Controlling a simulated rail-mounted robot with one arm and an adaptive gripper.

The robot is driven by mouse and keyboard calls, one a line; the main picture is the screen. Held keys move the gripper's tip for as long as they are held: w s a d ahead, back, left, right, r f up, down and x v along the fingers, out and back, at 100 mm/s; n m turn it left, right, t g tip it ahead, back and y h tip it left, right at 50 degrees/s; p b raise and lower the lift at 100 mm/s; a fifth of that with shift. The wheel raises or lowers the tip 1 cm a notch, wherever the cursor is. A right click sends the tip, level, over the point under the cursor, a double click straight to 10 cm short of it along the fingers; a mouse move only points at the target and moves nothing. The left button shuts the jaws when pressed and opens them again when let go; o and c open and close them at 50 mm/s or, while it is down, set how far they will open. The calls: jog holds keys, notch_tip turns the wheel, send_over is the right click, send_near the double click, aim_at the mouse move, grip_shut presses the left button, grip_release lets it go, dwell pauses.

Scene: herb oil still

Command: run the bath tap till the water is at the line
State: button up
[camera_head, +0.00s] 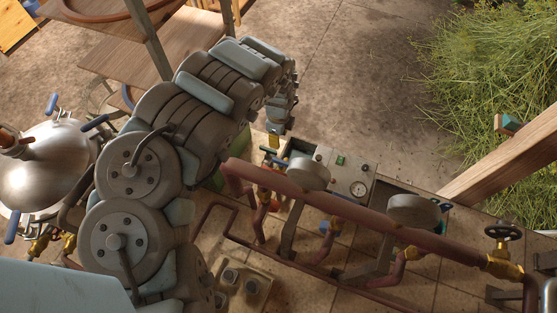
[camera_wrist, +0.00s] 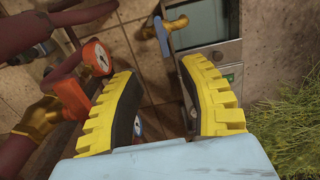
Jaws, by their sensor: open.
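My gripper (camera_wrist: 155,75) is open and empty, its two yellow ribbed fingers spread apart with floor tiles showing between them. A brass tap (camera_wrist: 174,25) with a blue handle (camera_wrist: 162,36) sits beyond the fingertips at the top of the wrist view. It is at the edge of a metal-rimmed basin (camera_wrist: 208,48), which looks like the bath. The gripper is apart from the tap. I cannot make out the water level or a line. In the head view my arm hides most of the gripper, and only a bit of yellow (camera_head: 274,141) shows near the basin.
A red pipe (camera_head: 350,217) with brass valves crosses in front of the bench. A steel still (camera_head: 45,165) stands left; cut herbs (camera_head: 490,90) and a wooden beam (camera_head: 515,150) are right.

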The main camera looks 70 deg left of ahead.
aim_at(279, 160)
notch_tip(279, 160, down, 13)
jog(key=shift+w+d+b, duration=0.1)
jog(key=shift+w+b, duration=0.05)
jog(key=shift+b, duration=0.8)
jog(key=shift+f, duration=1.85)
grip_shut()
